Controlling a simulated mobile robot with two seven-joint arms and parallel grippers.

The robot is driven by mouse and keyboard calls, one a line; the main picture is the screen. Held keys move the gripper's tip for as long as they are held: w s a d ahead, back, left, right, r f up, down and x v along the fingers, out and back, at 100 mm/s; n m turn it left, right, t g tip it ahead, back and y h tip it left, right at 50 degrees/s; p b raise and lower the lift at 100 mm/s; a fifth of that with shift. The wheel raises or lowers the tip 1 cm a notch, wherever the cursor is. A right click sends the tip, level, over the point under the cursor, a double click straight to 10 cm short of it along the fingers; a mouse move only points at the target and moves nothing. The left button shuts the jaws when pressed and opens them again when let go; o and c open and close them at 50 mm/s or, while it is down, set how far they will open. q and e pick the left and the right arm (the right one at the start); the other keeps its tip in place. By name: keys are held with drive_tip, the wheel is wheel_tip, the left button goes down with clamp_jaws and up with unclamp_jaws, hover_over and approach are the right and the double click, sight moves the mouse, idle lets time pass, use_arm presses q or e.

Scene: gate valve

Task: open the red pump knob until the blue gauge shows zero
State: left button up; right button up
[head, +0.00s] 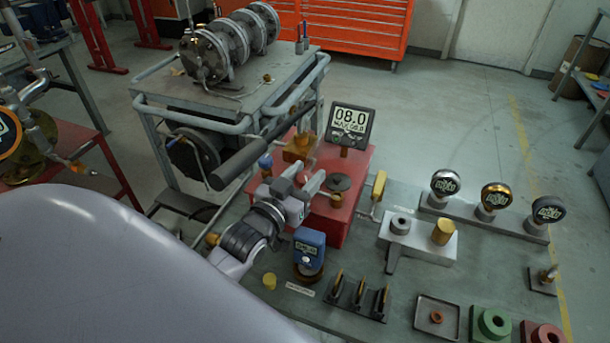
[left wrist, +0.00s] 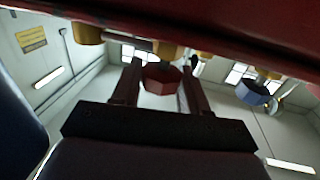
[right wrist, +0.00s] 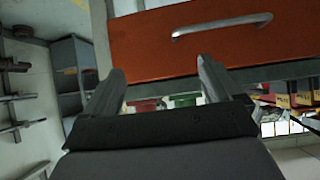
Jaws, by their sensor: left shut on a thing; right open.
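The red pump knob (left wrist: 162,78) is a small hexagonal knob, seen in the left wrist view between the two fingers of my left gripper (left wrist: 160,80). My left gripper is shut on it. In the head view my left gripper (head: 305,184) is at the left front side of the red pump block (head: 330,222) and hides the knob. The blue gauge (head: 310,248) stands in front of the block, just below the gripper; its small digits are too small to read surely. My right gripper (right wrist: 163,80) is open and empty, seen only in the right wrist view.
A dark display (head: 351,124) behind the pump reads 08.0. A blue knob (head: 265,163) sits left of the gripper. Three round gauges (head: 494,196) stand on a rack at right. A black stand (head: 358,297) and a tray (head: 436,316) occupy the front bench.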

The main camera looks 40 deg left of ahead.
sight(300, 182)
use_arm(q)
drive_tip(key=shift+n+y, duration=0.3)
drive_tip(key=shift+y, duration=0.1)
drive_tip(key=o, duration=1)
drive_tip(key=shift+c, duration=0.2)
drive_tip(key=shift+s+d+b, duration=0.2)
drive_tip(key=shift+s+b, duration=0.05)
drive_tip(key=shift+s, duration=1.55)
drive_tip(key=shift+s+d+b, duration=0.15)
drive_tip(key=shift+s+b, duration=0.1)
drive_tip(key=shift+s, duration=1.5)
